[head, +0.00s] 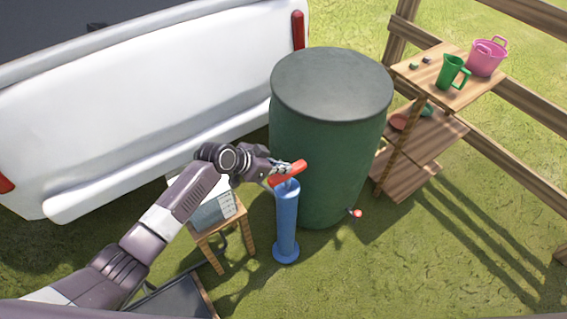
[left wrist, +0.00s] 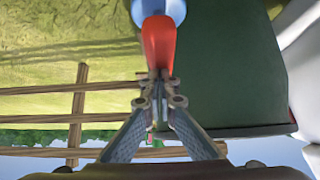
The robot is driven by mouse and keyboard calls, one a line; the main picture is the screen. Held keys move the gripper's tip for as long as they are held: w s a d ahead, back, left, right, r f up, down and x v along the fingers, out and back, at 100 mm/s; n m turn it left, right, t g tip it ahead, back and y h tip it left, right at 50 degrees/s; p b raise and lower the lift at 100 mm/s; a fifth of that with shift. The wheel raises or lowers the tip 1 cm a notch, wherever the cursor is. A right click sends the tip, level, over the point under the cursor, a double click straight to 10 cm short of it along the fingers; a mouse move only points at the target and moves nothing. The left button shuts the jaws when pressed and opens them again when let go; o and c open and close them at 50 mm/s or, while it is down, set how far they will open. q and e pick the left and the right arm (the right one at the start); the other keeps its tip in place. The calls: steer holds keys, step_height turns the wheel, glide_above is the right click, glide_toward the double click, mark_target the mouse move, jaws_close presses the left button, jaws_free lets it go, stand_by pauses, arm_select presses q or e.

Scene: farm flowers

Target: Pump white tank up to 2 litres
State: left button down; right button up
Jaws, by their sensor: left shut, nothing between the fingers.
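A blue upright pump (head: 287,228) with a red handle (head: 288,173) stands on the grass in front of the green barrel. My left gripper (head: 277,174) is at the handle; its fingers are shut with nothing between them. In the left wrist view the closed fingertips (left wrist: 160,78) meet the end of the red handle (left wrist: 158,43), with the blue pump (left wrist: 158,8) beyond; I cannot tell whether they touch. A whitish box-like container (head: 214,210), perhaps the white tank, sits on a small wooden stool, partly hidden by my left arm. Its level cannot be read. My right gripper is not in view.
The large green barrel (head: 322,160) stands close behind the pump, with a small red-ended tap (head: 357,213) low on it. A white vehicle (head: 130,100) is at the left. Wooden shelves (head: 412,170) hold a green jug (head: 452,73) and pink bucket (head: 487,57). Grass at right front is clear.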

mark_target(279, 177)
arm_select(q)
step_height(279, 177, down, 5)
steer(key=b, duration=0.2)
steer(key=shift+s+f+b, duration=0.1)
steer(key=shift+s+b, duration=0.05)
steer(key=shift+b, duration=0.2)
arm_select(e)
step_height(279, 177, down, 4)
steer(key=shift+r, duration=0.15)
arm_select(q)
steer(key=shift+s, duration=0.1)
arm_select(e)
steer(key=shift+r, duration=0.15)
arm_select(q)
steer(key=shift+r+p, duration=0.35)
steer(key=shift+p, duration=0.1)
step_height(279, 177, up, 4)
steer(key=p, duration=0.3)
steer(key=shift+d+f, duration=0.1)
steer(key=v, duration=1)
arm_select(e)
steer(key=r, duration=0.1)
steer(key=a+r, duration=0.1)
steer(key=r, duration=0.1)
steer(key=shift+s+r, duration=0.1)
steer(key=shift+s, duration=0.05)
